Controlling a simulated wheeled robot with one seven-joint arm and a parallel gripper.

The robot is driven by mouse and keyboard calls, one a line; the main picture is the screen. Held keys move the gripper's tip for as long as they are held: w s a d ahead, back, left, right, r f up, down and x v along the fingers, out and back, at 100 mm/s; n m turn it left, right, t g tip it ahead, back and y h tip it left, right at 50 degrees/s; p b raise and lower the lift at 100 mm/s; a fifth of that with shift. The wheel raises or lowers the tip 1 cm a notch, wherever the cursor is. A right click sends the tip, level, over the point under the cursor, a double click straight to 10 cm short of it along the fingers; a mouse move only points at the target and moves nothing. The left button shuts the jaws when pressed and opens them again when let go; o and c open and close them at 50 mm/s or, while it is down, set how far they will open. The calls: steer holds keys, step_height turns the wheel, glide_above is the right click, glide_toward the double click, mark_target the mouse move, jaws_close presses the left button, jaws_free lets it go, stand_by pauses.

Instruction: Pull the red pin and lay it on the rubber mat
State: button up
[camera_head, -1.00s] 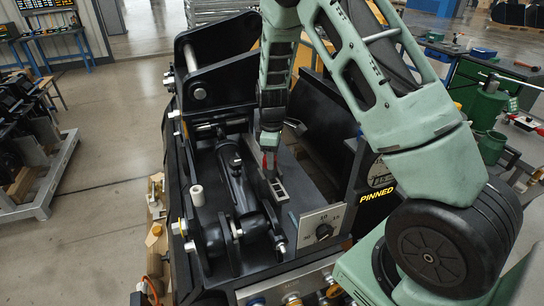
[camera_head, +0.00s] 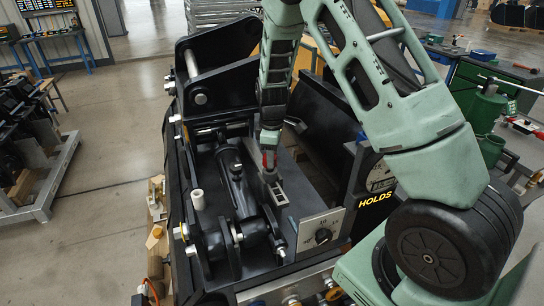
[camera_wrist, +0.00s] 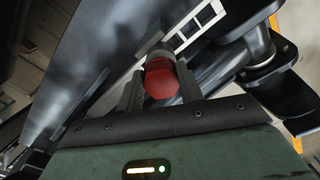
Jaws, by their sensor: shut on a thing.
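The red pin (camera_wrist: 160,78) has a rounded red head and sits between my two fingers in the wrist view. In the head view a small bit of red pin (camera_head: 268,161) shows at the tip of my gripper (camera_head: 268,165). My gripper points down over the black coupler, just behind a grey slotted bar (camera_head: 277,193). In the wrist view a grey round part shows just beyond the red head; I cannot tell whether the pin's lower end is still seated. I cannot make out the rubber mat with certainty in either view.
A black cylinder (camera_head: 238,185) lies left of my gripper. Tall black side plates (camera_head: 222,80) rise behind. A dark-topped green cabinet (camera_head: 505,68) stands at the right.

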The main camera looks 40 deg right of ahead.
steer(key=shift+r+p, duration=1.45)
steer(key=shift+r, duration=0.9)
steer(key=shift+r, duration=0.2)
steer(key=shift+r+p, duration=1.35)
steer(key=shift+r, duration=0.55)
